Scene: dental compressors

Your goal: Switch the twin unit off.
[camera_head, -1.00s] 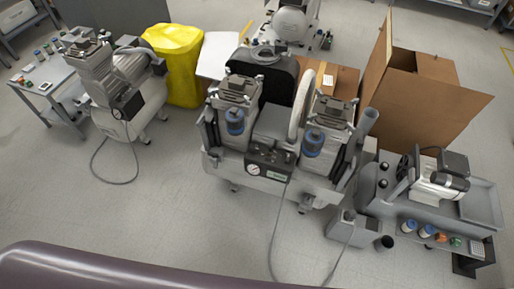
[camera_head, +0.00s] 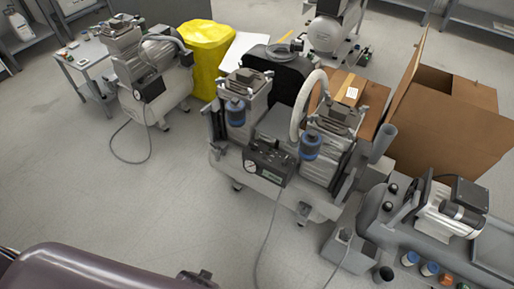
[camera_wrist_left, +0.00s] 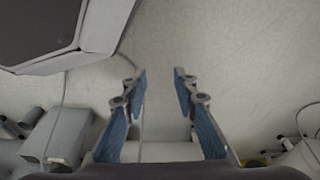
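The twin unit (camera_head: 285,145) stands in the middle of the head view, with two pump heads and blue-banded filters. Its dark control panel (camera_head: 268,163) with a round gauge (camera_head: 250,166) faces me; the switch is too small to make out. A grey cable hangs from the panel to the floor. In the left wrist view my left gripper (camera_wrist_left: 160,78) is open and empty, its blue-padded fingers apart above bare floor. A pale body with a dark face (camera_wrist_left: 60,30) fills that view's upper left; I cannot tell which part it is. My right gripper is not in view.
A single compressor (camera_head: 150,80) stands at the left beside a yellow bag (camera_head: 205,60). Cardboard boxes (camera_head: 450,115) stand at the right behind a grey cart (camera_head: 440,235) with a motor unit. A small grey box (camera_head: 346,250) sits on the floor.

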